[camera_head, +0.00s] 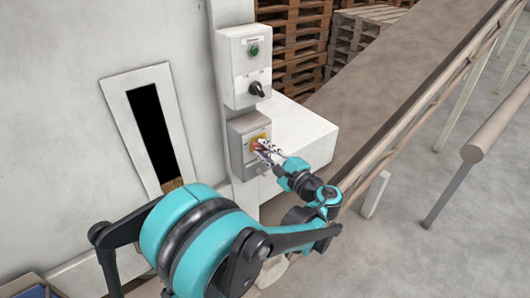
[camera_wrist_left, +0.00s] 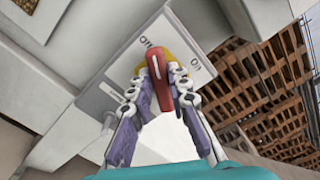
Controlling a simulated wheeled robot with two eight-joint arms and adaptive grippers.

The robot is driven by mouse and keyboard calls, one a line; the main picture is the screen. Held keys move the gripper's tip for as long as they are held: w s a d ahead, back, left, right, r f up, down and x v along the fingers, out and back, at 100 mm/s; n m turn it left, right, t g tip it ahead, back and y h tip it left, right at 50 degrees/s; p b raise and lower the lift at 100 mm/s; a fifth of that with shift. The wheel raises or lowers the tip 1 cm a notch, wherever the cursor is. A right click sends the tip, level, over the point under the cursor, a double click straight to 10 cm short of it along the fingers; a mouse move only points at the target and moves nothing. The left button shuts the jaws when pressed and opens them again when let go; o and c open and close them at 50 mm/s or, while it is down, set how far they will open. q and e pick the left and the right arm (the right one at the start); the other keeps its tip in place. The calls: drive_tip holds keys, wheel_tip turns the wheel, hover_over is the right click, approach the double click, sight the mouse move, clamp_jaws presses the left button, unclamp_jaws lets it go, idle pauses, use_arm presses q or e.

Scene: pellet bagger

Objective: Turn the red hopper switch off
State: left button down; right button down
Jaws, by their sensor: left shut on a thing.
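The red hopper switch (camera_wrist_left: 157,70) has a red handle with a white line on a yellow plate (camera_wrist_left: 178,50), seen in the left wrist view. Lettering reading "on" shows on the grey box face near it. In the head view the switch's yellow plate (camera_head: 258,139) sits on the lower grey box (camera_head: 237,152), partly hidden by my fingers. My left gripper (camera_head: 262,149) is at the switch; in the left wrist view its fingers (camera_wrist_left: 160,76) stand on both sides of the red handle and are shut on it. My right gripper is not in view.
Above is another grey box with a green button (camera_head: 254,50) and a black rotary switch (camera_head: 257,89). A white ledge (camera_head: 305,135) juts out beside the lower box. A conveyor rail (camera_head: 420,105) runs along the right. Wooden pallets (camera_head: 300,45) stand behind.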

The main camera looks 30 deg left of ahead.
use_arm(q)
drive_tip(key=n+b, duration=0.1)
drive_tip(key=n, duration=0.4)
drive_tip(key=shift+f+n, duration=0.15)
drive_tip(key=shift+n, duration=0.25)
idle(0.4)
drive_tip(key=c, duration=1.5)
unclamp_jaws()
drive_tip(key=shift+o, duration=0.3)
drive_tip(key=shift+a, duration=0.1)
drive_tip(key=v, duration=1.2)
drive_tip(key=shift+w+f, duration=0.1)
